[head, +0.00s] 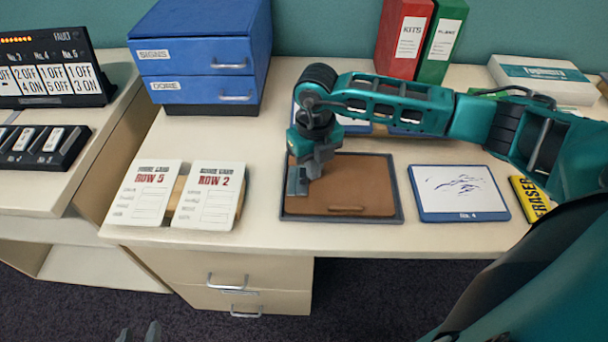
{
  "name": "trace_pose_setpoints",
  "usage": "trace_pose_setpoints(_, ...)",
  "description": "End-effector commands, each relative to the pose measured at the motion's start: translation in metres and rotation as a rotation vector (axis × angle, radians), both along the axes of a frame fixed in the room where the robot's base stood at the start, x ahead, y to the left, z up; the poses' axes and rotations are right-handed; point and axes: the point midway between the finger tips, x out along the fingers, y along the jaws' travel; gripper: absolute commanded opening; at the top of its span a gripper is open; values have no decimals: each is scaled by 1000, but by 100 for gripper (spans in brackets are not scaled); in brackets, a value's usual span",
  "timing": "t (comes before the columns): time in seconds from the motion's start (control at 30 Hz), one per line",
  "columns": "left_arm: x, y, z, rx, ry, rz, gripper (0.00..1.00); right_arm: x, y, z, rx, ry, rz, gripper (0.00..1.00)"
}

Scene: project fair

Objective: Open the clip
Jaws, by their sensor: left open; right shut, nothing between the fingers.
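A brown board (362,180) lies in a dark grey frame (400,205) on the desk. A small brown bar (347,208) shows near its front edge. I cannot make out a separate clip; the left part of the board is partly covered by my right gripper. My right gripper (298,186) points down over the board's left side, its fingers shut with nothing between them. I cannot tell whether it touches the board. My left gripper (138,333) shows only as fingertips at the bottom edge, open, low in front of the desk and far from the board.
Two cards (206,195) stand left of the board. A small whiteboard (460,193) and a yellow eraser box (530,199) lie to its right. Blue drawers (205,55), red and green binders (403,38) and a white box (541,78) stand behind.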

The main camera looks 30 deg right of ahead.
Motion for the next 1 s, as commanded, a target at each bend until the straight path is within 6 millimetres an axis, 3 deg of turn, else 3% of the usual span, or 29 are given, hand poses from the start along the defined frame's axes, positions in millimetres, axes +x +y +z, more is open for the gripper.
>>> trace_pose_setpoints(1.0, 2, 0, -3, 0, -5, 0, 43, 8, 16, -1, 8, -4, 4, 0)
